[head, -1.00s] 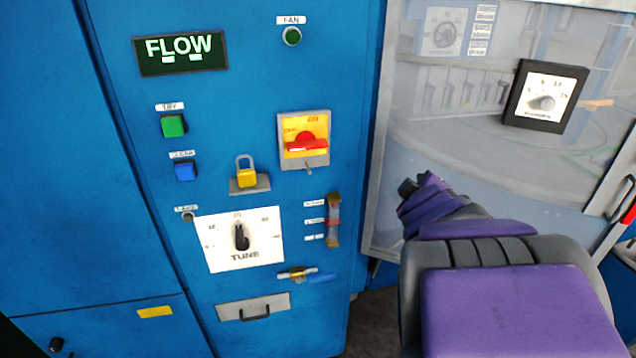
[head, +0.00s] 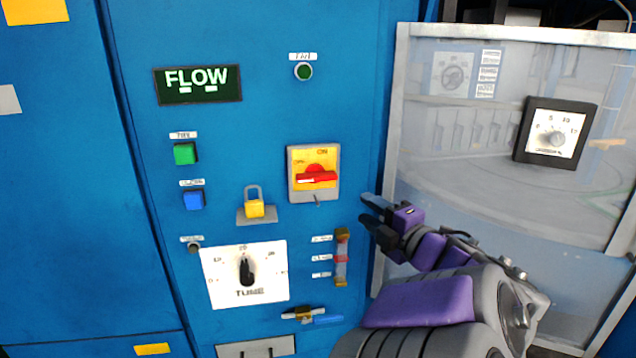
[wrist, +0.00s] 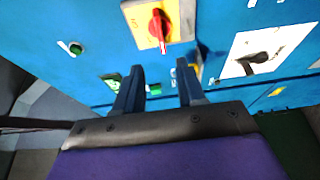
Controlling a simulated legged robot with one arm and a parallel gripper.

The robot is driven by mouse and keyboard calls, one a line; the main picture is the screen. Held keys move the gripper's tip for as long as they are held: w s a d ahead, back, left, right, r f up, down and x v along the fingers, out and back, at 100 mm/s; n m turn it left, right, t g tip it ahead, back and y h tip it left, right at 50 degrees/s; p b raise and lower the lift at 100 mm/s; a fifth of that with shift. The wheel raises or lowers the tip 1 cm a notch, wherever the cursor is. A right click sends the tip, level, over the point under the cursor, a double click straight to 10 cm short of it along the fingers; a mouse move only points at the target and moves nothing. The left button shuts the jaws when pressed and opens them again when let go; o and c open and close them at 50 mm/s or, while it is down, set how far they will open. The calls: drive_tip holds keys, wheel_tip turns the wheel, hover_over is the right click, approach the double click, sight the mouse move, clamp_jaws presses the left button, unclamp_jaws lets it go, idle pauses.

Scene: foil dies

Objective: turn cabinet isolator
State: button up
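The cabinet isolator (head: 314,173) is a red rotary handle on a yellow plate with a grey surround, on the blue cabinet front. Its handle lies roughly level in the head view. In the wrist view the isolator (wrist: 157,24) is at the top, beyond the fingers. My gripper (head: 368,211) is to the right of and a little below the isolator, apart from it. In the wrist view my gripper (wrist: 160,75) shows two dark fingers spread apart with nothing between them.
A yellow padlock (head: 254,207) sits left below the isolator, with a TUNE dial (head: 247,270) under it. Green (head: 185,153) and blue (head: 193,199) buttons are further left. A clear panel (head: 450,200) with a grey frame stands right, behind my arm.

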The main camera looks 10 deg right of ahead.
drive_tip(key=b, duration=0.3)
approach(320, 181)
drive_tip(key=shift+y, duration=0.3)
drive_tip(key=x, duration=0.8)
drive_tip(key=shift+d, duration=0.1)
drive_tip(key=shift+x, duration=1)
clamp_jaws()
